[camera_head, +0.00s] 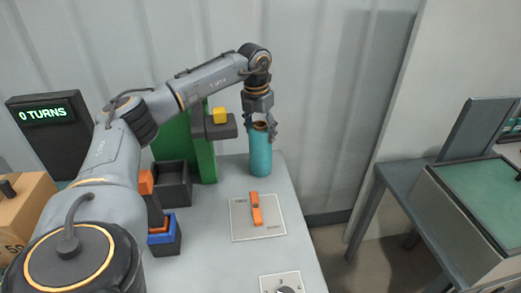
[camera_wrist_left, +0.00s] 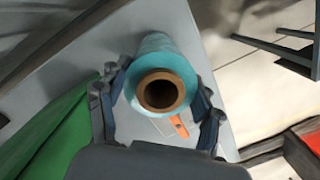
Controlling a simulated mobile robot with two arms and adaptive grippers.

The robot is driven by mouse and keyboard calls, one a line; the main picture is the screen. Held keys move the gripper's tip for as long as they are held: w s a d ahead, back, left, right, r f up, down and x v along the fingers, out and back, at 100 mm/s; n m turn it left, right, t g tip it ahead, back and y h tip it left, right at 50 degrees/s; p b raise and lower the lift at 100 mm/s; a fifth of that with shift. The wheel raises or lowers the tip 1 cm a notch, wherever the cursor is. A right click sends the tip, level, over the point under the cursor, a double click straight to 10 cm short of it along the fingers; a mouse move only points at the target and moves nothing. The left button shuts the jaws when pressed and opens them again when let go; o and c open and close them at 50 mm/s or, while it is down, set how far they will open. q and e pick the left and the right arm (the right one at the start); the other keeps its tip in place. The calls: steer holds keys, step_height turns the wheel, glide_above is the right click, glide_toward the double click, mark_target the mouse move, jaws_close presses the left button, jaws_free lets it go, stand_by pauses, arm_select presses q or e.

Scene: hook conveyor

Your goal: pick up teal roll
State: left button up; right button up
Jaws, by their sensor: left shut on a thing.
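The teal roll (camera_head: 260,153) stands upright at the back right corner of the grey table. Its open top shows a brown core. My left gripper (camera_head: 262,128) reaches down from above and is shut on the upper part of the roll. In the left wrist view the roll (camera_wrist_left: 158,52) sits between the two fingers of the left gripper (camera_wrist_left: 157,108), with its brown core facing the camera. From these views I cannot tell whether its bottom touches the table. My right gripper is not in view.
Left of the roll stands a green post (camera_head: 204,158) with a grey bracket holding a yellow block (camera_head: 219,115). A dark bin (camera_head: 174,184) is beside it. An orange switch (camera_head: 256,209) on a pale plate is in front. A "0 TURNS" display (camera_head: 46,113) stands left.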

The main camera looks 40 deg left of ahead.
arm_select(q)
steer(key=shift+c, duration=0.8)
